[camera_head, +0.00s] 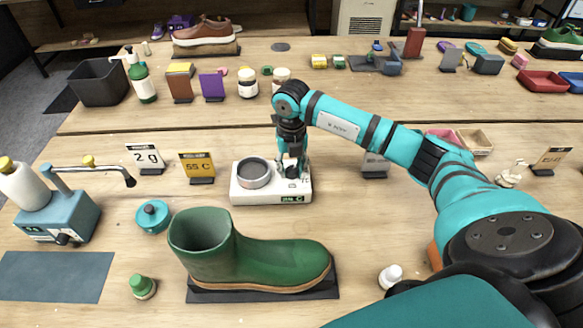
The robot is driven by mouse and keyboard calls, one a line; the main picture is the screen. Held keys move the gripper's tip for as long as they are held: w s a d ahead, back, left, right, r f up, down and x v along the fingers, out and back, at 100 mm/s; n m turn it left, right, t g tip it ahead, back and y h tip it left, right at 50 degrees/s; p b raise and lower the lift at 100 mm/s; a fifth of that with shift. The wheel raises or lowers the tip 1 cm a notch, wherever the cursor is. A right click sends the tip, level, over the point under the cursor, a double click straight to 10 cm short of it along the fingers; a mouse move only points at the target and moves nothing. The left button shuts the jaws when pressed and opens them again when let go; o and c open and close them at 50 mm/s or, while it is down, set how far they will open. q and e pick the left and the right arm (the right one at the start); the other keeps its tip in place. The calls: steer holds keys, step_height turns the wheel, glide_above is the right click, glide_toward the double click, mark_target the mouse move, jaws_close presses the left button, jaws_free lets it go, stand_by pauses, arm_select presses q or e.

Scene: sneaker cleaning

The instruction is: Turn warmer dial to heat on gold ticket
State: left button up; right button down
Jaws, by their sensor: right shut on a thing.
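The warmer (241,193) is a white box with a round grey cup (254,173) on its left part and a small green display (293,198) on its front, whose digits are too small to read surely. The gold ticket (197,166) stands to the left of the warmer and reads 55 C. My right gripper (292,172) points down over the warmer's right part and is shut on the dial. The gripper hides most of the dial, so its setting cannot be seen. My left gripper is not in view.
A green boot (262,257) on a dark stand is in front of the warmer. White tickets (147,158) stand to its left and behind my right arm. A teal pot (153,216) and a teal dispenser (58,215) are at the left. Bare table lies right of the warmer.

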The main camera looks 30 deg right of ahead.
mark_target(292, 169)
steer(key=shift+m, duration=0.6)
steer(key=c, duration=0.9)
jaws_free()
steer(key=shift+c, duration=0.2)
step_height(292, 169, up, 12)
